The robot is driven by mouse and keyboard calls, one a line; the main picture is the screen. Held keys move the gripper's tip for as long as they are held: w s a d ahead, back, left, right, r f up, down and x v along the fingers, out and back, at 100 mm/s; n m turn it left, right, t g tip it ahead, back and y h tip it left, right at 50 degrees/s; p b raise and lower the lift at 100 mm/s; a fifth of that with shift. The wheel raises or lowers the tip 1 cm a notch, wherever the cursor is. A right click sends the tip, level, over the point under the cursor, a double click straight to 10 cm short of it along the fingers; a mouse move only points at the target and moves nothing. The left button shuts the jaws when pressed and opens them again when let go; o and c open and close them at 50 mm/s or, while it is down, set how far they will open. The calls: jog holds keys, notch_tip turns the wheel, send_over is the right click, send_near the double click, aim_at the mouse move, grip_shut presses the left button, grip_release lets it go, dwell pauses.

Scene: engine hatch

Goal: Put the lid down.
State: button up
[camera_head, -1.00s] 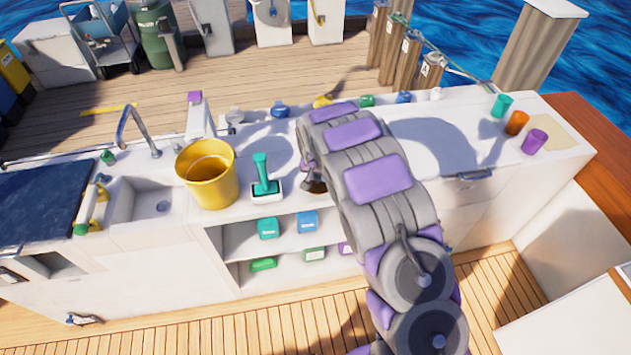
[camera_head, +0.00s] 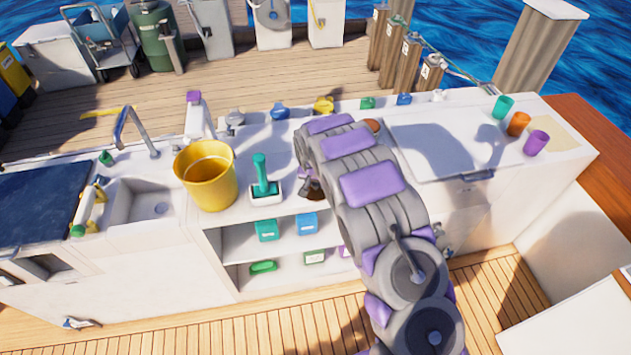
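A flat white lid-like panel (camera_head: 430,150) with a grey edge lies in the right part of the white counter. A dark handle (camera_head: 477,175) is at its front right edge. It looks level with the countertop, though my arm covers its left side. My arm reaches over the counter left of the panel. The end of my gripper (camera_head: 309,184) shows only as a small dark shape beside a brown round spot (camera_head: 317,193) near the counter's front edge. The fingers are mostly hidden by my arm, and I cannot see whether they hold anything.
A yellow bucket (camera_head: 207,178) and a green-handled tool in a white tray (camera_head: 265,190) stand left of my gripper. Coloured knobs line the back edge. Teal (camera_head: 503,107), orange (camera_head: 518,124) and purple (camera_head: 536,143) cups stand at the right end.

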aim_at(314, 197)
jog(key=shift+o, duration=1)
jog(key=p+v, duration=0.3)
jog(key=v, duration=0.9)
jog(key=s+d+r+g+h, duration=0.1)
jog(key=s+d+r+g, duration=0.1)
jog(key=s+d+r, duration=1.45)
jog(key=s+d+r+g, duration=0.1)
jog(key=s, duration=1.4)
jog(key=s+d+r+n+g+y, duration=0.1)
jog(key=s+g, duration=0.1)
jog(key=s, duration=1.3)
jog(key=shift+d, duration=0.4)
